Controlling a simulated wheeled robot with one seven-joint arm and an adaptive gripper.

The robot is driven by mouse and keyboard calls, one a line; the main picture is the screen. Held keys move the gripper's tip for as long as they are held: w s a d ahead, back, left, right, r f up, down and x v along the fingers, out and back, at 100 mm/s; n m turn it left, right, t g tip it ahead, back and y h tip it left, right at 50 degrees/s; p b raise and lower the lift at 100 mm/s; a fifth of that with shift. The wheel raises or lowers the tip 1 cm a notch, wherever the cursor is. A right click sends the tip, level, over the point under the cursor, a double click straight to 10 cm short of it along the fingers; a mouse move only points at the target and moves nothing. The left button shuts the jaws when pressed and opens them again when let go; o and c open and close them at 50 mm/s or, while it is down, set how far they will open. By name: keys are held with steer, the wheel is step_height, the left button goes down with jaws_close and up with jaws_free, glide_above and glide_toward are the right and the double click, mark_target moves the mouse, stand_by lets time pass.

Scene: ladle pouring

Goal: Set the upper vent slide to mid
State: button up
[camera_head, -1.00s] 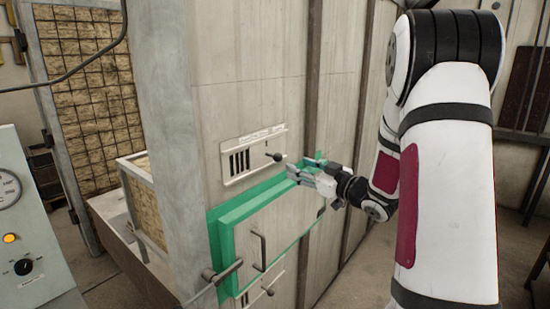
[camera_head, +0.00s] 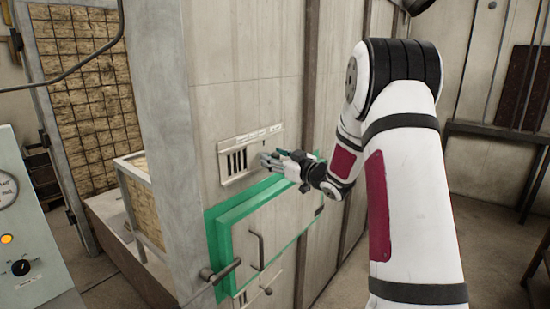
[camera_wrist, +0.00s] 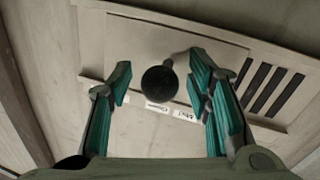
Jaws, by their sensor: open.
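The upper vent (camera_head: 240,158) is a pale plate with dark slots on the furnace wall, above the green-framed door. In the wrist view its slots (camera_wrist: 265,88) show at the right. The slide's round dark knob (camera_wrist: 159,83) stands between the fingers of my open gripper (camera_wrist: 162,95), apart from both sides. Small labels sit just below the knob, one reading roughly "Mid" (camera_wrist: 185,115). In the head view my gripper (camera_head: 268,160) is at the right end of the vent and hides the knob.
The green door frame (camera_head: 222,262) with its handle (camera_head: 259,252) lies just below my gripper. A lower vent knob (camera_head: 267,290) is under the door. A control panel (camera_head: 35,240) stands at the far left. The wall above the vent is clear.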

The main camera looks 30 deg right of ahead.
mark_target(257, 156)
jaws_close()
steer(key=shift+s+a+p, duration=0.2)
steer(key=shift+s+a, duration=0.05)
steer(key=shift+a, duration=0.4)
steer(key=shift+s+a+p, duration=0.2)
steer(key=shift+s+a, duration=0.1)
steer(key=shift+a, duration=0.35)
steer(key=shift+s+a+p, duration=0.2)
steer(key=shift+s+a, duration=0.05)
steer(key=shift+a, duration=0.4)
steer(key=shift+w, duration=0.1)
jaws_free()
steer(key=shift+d, duration=0.1)
steer(key=s+d, duration=0.1)
steer(key=s, duration=1.1)
steer(key=shift+d, duration=0.4)
steer(key=shift+w, duration=0.1)
